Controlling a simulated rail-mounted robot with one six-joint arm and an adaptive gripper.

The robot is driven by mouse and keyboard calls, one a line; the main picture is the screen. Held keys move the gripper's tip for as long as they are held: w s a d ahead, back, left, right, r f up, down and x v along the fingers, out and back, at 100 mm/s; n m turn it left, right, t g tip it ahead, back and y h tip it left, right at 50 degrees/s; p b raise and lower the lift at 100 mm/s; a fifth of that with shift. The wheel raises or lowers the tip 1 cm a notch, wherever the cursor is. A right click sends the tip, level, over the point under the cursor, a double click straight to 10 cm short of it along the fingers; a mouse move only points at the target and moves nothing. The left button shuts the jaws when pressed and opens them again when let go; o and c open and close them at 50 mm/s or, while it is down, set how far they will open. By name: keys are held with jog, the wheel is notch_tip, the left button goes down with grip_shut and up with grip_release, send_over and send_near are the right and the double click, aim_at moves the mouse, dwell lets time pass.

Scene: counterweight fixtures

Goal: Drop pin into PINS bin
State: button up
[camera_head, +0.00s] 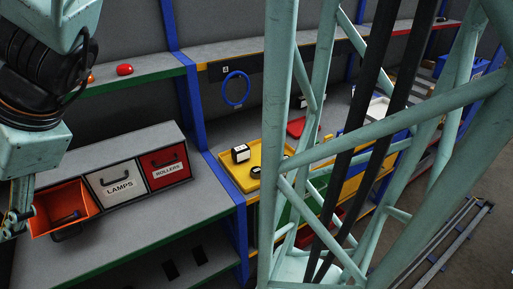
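An orange bin (45,222) is pulled out as an open drawer at the left end of a row on the grey shelf. Its front label cannot be read from here. A small dark elongated thing, perhaps the pin (67,217), lies inside it. My gripper (17,222) is at the left edge of the picture, beside the orange bin's left side. It is small and partly cut off, so whether its fingers are open, shut or holding something cannot be told.
A white drawer (118,184) marked LAMPS and a red drawer (165,166) with a label stand shut to the right. A blue post (222,190) divides the shelves. Bare shelf (150,232) lies in front of the drawers.

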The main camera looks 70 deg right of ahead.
jog(key=s+r+n+g, duration=0.2)
jog(key=s+r+n, duration=0.2)
jog(key=s+n, duration=0.8)
jog(key=s+d+n+h, duration=0.2)
jog(key=s+d+n, duration=0.1)
jog(key=s+d, duration=0.2)
jog(key=s+d+n+h, duration=0.3)
jog(key=s+d+n, duration=0.1)
jog(key=s, duration=0.6)
jog(key=shift+s+d+g, duration=0.15)
jog(key=shift+d+g, duration=0.25)
jog(key=shift+d, duration=0.45)
notch_tip(320, 180, down, 7)
jog(key=b, duration=0.7)
jog(key=shift+f, duration=0.15)
